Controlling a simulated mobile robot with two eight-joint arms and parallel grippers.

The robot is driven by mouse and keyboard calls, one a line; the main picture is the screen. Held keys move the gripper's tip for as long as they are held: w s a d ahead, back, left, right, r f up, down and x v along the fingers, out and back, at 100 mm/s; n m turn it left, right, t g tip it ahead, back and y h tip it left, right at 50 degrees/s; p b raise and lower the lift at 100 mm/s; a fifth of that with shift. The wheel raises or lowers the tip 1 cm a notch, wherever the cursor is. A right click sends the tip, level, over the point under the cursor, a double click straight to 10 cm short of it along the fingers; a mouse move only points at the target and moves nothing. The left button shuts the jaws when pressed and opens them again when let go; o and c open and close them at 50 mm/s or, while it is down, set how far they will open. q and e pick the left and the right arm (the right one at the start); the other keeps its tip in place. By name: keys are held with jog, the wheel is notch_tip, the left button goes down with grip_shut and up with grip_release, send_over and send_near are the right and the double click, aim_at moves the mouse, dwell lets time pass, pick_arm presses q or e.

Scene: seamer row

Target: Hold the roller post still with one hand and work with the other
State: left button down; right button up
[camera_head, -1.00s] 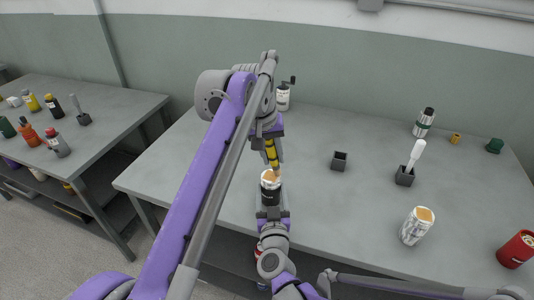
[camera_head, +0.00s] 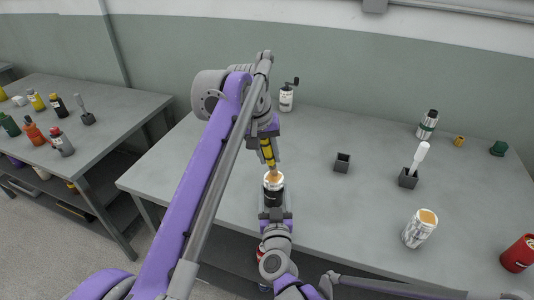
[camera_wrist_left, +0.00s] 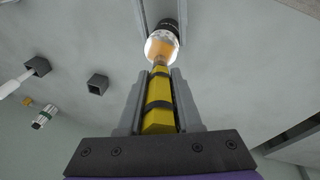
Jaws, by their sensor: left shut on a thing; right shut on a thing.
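An upright black cylinder with a pale upper band and an orange top (camera_head: 273,190), apparently the roller post, stands at the table's front edge. It also shows in the left wrist view (camera_wrist_left: 162,47). My right gripper (camera_head: 274,206) comes from the front and is shut around its dark lower part. My left gripper (camera_head: 268,150) is above it, shut on a yellow tool with black bands (camera_wrist_left: 158,95). The tool slants down and its narrow tip meets the orange top; I cannot tell how far in it goes.
On the table (camera_head: 330,210), a small dark square holder (camera_head: 342,163), a holder with a white-handled tool (camera_head: 408,178), an orange-topped can (camera_head: 420,228) and a red can (camera_head: 518,254) stand to the right. A white hand-cranked container (camera_head: 287,97) is behind my left arm.

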pick_arm(q)
jog(key=shift+s+d, duration=0.25)
jog(key=shift+d, duration=0.25)
jog(key=shift+s+d, duration=0.2)
jog(key=shift+d, duration=0.3)
jog(key=shift+w+a, duration=0.35)
jog(key=shift+a, duration=0.4)
jog(key=shift+w+a, duration=0.3)
jog(key=shift+a, duration=0.4)
jog(key=shift+s+d, duration=0.55)
jog(key=shift+s, duration=0.2)
jog(key=shift+w+d+v, duration=0.15)
jog(key=shift+d+v, duration=0.05)
jog(key=shift+v, duration=0.9)
jog(key=shift+w+d+v, duration=0.2)
jog(key=shift+v, duration=0.95)
jog(key=shift+w+d+v, duration=0.15)
jog(key=shift+d+v, duration=0.05)
jog(key=shift+v, duration=0.9)
jog(key=shift+r, duration=0.2)
pick_arm(e)
jog(key=o, duration=1.5)
